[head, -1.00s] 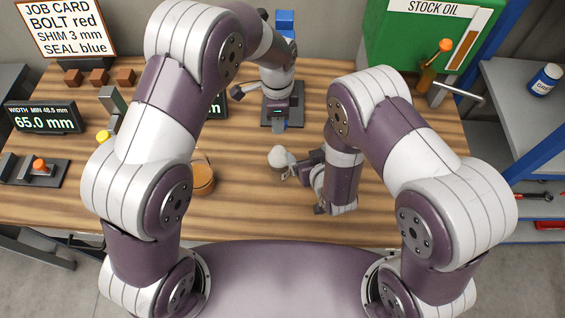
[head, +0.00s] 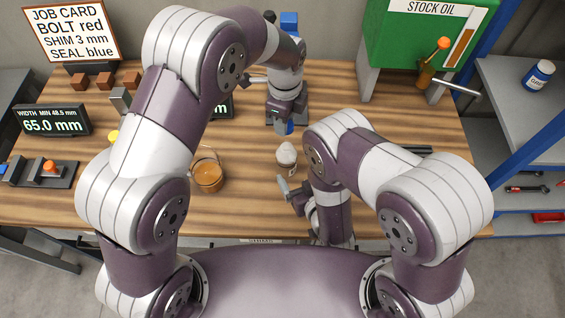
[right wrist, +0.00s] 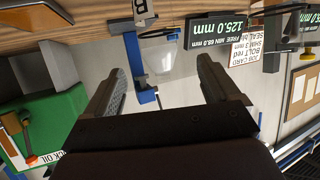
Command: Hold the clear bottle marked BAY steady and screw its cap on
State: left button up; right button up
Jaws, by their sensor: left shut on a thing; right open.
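A clear, whitish bottle (head: 286,153) stands upright on the wooden table, right of its middle. It shows as a see-through shape in the right wrist view (right wrist: 168,60). A white label with a B (right wrist: 144,10) is partly cut off at that view's top; the full marking is not readable. My right gripper (head: 290,194) is open and empty, on the near side of the bottle and apart from it. My left gripper (head: 286,122) is beyond the bottle, shut on a small blue thing (head: 285,129) that is mostly hidden. I cannot tell whether this is the cap.
An amber container (head: 207,176) stands left of the bottle. A green stock oil cabinet (head: 400,50) stands at the back right. Bare table lies between container and bottle.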

pick_arm(q)
jog(key=shift+w+d, duration=0.1)
jog(key=shift+w, duration=0.05)
jog(key=shift+f, duration=0.1)
pick_arm(e)
jog(key=x, duration=1.2)
jog(key=shift+w+f, duration=0.1)
jog(key=c, duration=1.5)
pick_arm(q)
send_over(285, 143)
jog(key=shift+f, duration=2.45)
jog(key=shift+f, duration=0.9)
